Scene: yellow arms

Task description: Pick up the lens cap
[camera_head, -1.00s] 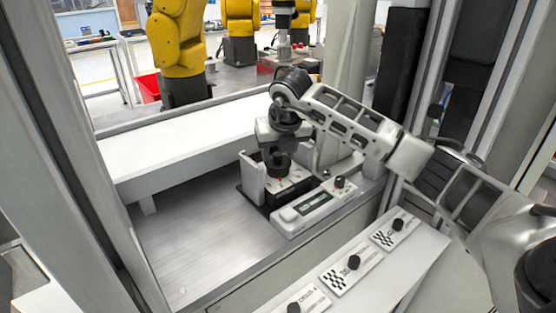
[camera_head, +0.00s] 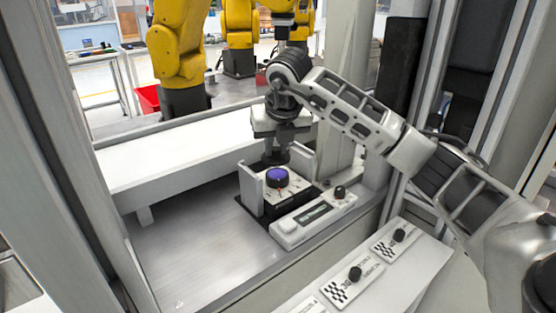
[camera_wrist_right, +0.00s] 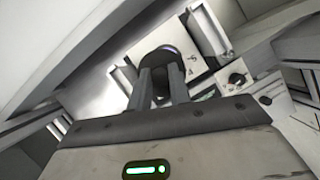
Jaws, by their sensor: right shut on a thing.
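My right gripper (camera_head: 277,150) points down above the lens device and is shut on the dark lens cap (camera_head: 275,158). In the right wrist view the two fingers (camera_wrist_right: 162,78) stand close together with the dark round cap (camera_wrist_right: 172,52) at their tips. The cap is partly hidden by the fingers. Below it, the bare purple-blue lens (camera_head: 277,178) shows on top of a black base between pale side plates. The cap is raised off the lens, with a small gap. My left gripper is not in view.
A pale control box (camera_head: 313,212) with a display and knob stands in front of the lens device. A white raised bench (camera_head: 180,160) runs behind. A panel with knobs (camera_head: 390,265) is at the near right. The grey metal surface (camera_head: 190,240) at left is clear.

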